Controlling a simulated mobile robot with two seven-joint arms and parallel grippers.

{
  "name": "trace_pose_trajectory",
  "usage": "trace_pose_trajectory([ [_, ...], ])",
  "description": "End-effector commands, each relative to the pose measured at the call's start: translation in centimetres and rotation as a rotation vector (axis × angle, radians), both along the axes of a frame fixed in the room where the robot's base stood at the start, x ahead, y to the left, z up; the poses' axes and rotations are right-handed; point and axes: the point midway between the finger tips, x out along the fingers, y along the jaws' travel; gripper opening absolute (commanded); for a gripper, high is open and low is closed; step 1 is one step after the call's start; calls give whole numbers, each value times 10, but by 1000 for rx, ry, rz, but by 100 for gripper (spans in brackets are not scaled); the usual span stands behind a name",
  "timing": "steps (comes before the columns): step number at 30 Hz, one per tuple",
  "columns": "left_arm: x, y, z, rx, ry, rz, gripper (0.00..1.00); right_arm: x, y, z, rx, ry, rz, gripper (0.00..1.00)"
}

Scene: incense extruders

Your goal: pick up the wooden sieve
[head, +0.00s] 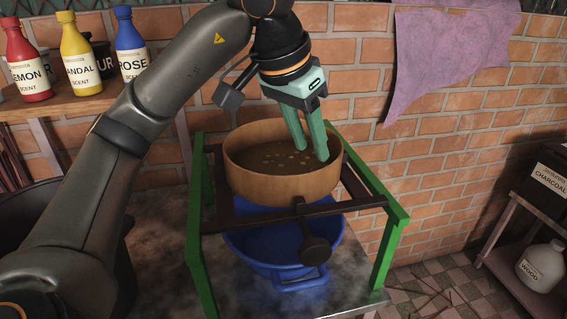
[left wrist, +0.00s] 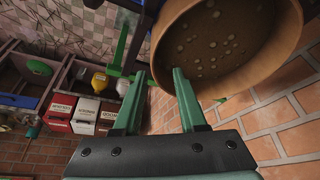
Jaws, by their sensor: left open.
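The wooden sieve (head: 283,186) is a round, light-brown tub with a dark, perforated bottom. It sits level on a dark crossbar in a green frame (head: 199,262). My left gripper (head: 310,157) is open and points down at the sieve's far right side, with its fingertips at rim height or lower. In the left wrist view the sieve (left wrist: 285,28) fills the upper right, and the open fingers (left wrist: 159,72) reach toward its rim. I cannot tell whether they straddle the wall or touch it. My right gripper is not in view.
A blue basin (head: 255,262) stands under the sieve on a grey table. A brick wall (head: 440,150) is close behind. Red, yellow and blue scent bottles (head: 80,55) stand on a shelf at left. A charcoal box (head: 550,185) and a white jug (head: 541,265) are at right.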

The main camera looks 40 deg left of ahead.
Motion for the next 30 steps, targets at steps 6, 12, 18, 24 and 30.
trace_pose_trajectory([
  [6, 11, -2, -29, 0, 0, 1, 41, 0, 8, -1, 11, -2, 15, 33],
  [12, 17, -6, -44, 0, 0, 0, 41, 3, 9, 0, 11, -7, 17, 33],
  [18, 27, -12, -72, -1, 2, 1, 41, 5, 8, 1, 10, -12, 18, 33],
  [24, 31, -13, -81, -1, -1, 1, 41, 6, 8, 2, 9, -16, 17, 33],
  [30, 31, -13, -81, -2, -2, 1, 36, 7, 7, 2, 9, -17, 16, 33],
])
